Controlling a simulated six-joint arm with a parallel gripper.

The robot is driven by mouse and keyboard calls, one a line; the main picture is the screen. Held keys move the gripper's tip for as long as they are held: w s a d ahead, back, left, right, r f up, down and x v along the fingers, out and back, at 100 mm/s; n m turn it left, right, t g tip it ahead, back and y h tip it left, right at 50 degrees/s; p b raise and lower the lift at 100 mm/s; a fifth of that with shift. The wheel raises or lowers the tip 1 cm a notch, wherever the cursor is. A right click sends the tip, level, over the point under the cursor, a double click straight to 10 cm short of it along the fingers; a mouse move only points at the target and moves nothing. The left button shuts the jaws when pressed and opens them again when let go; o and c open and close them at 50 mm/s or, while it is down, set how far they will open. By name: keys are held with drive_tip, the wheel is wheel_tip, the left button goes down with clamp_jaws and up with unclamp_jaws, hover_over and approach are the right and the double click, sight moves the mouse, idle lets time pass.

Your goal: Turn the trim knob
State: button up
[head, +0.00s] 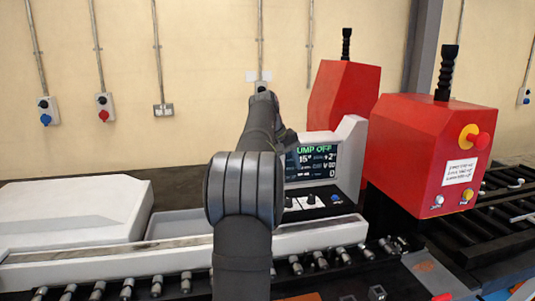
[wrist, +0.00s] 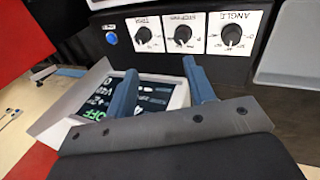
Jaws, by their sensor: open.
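The trim knob (wrist: 143,35) is a small black dial on a white label marked TRIM, seen upside down in the wrist view. The stop pin knob (wrist: 183,33) and the angle knob (wrist: 232,36) sit to its right, and a blue button (wrist: 111,38) to its left. My gripper (wrist: 160,67) is open and empty, its two blue-grey fingers apart from the knobs, over the display (wrist: 150,92) in the picture. In the head view the trim knob (head: 311,199) shows beside the blue button (head: 335,197). My arm hides the gripper there.
The display (head: 310,162) reads "UMP OFF", partly covered by my arm. A red housing (head: 425,150) with a yellow-and-red stop button stands to the right, another red housing (head: 340,95) behind. A roller rail (head: 160,280) runs along the front.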

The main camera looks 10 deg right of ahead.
wheel_tip(320, 180, down, 4)
drive_tip(key=w+a+f+m, duration=0.1)
drive_tip(key=a+m, duration=0.1)
drive_tip(key=m, duration=1.7)
drive_tip(key=v, duration=1)
drive_tip(key=shift+w+g, duration=0.4)
drive_tip(key=shift+a+r, duration=0.1)
drive_tip(key=shift+r, duration=0.05)
